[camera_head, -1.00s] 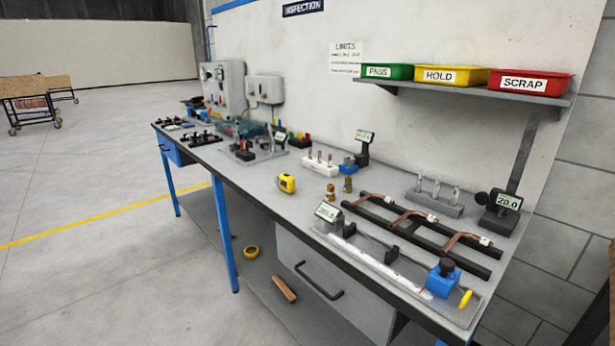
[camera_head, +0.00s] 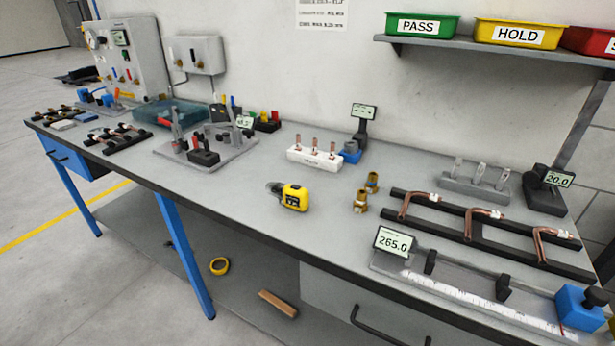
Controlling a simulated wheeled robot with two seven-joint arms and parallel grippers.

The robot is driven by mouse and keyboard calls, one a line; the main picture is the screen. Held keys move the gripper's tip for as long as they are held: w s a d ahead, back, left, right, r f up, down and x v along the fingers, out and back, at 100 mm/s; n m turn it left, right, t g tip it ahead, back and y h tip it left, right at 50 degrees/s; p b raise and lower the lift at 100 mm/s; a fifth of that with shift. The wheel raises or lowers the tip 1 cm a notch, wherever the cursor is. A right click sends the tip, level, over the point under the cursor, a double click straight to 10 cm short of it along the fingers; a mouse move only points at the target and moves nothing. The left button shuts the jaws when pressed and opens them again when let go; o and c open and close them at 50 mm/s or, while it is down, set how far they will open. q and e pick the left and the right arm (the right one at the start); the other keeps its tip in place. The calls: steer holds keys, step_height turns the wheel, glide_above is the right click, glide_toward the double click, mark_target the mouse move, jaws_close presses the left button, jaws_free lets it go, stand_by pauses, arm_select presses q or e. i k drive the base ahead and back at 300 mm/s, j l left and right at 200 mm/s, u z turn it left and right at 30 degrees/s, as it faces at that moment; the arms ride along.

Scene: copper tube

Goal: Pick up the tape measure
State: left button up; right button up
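The yellow and black tape measure (camera_head: 294,198) sits on the grey workbench top (camera_head: 240,211), near its front edge and about midway along the visible bench. A dark and grey end of it points left. Nothing touches it. Neither of my grippers shows in the head view.
Two brass fittings (camera_head: 366,193) stand right of the tape measure. Behind it is a white block with copper pins (camera_head: 315,158). A grey clamp fixture (camera_head: 205,150) lies to the left, and a measuring rail (camera_head: 470,293) with a 265.0 display to the right. Bench around the tape measure is clear.

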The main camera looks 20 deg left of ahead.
mark_target(296, 197)
steer(key=j+z, duration=0.45)
steer(key=j, duration=0.4)
steer(key=j+z, duration=0.4)
steer(key=j, duration=0.45)
